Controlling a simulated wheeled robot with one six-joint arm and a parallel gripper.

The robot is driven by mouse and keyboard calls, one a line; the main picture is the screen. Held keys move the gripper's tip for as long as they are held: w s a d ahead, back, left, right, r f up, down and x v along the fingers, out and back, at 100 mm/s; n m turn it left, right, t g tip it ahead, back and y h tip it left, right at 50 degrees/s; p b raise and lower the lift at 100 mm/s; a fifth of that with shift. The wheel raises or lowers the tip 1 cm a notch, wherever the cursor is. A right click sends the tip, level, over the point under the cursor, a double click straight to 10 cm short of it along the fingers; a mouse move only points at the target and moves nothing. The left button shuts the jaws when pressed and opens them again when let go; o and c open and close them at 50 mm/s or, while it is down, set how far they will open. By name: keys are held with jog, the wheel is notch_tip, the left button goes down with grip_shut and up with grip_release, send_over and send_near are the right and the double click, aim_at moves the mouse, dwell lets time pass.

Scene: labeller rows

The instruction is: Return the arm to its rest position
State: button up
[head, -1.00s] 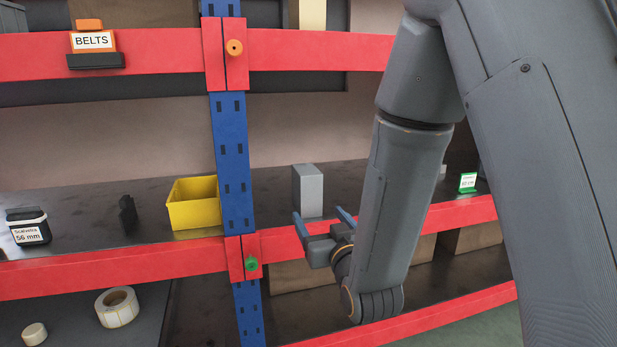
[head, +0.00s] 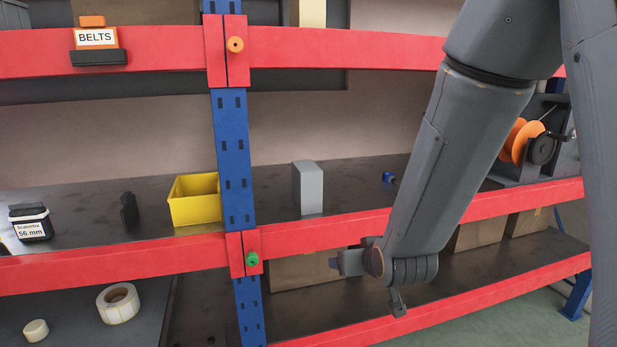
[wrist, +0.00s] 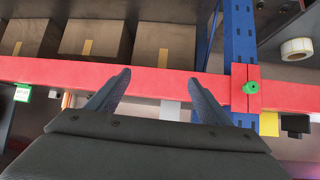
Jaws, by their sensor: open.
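My arm reaches down from the upper right of the head view, in front of the shelf rack. My gripper (wrist: 161,82) is open, with two dark fingers apart and nothing visible between them. In the head view, the end of my arm hangs in front of the lower red beams, right of the blue post. The fingertips cannot be made out clearly there. In the wrist view the fingers lie across a red beam (wrist: 160,82), left of the blue post; I cannot tell the gap to it.
A grey block (head: 308,187) and a yellow bin (head: 194,200) stand on the middle shelf. An orange spool (head: 521,140) is at the right. Cardboard boxes (head: 478,233) sit on the lower shelf. A green knob (head: 252,259) is on the blue post (head: 234,165).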

jog(key=s+d+f+m+g, duration=0.1)
jog(key=s+d+g, duration=0.3)
jog(key=s, duration=0.5)
jog(key=s+d+f+g+h, duration=0.1)
jog(key=s+d+g, duration=0.3)
jog(key=s, duration=0.4)
jog(key=shift+s+d+f+m+g+h+b, duration=0.25)
jog(key=shift+s+f+m+g+b, duration=0.2)
jog(key=shift+f, duration=0.3)
jog(key=shift+w, duration=0.1)
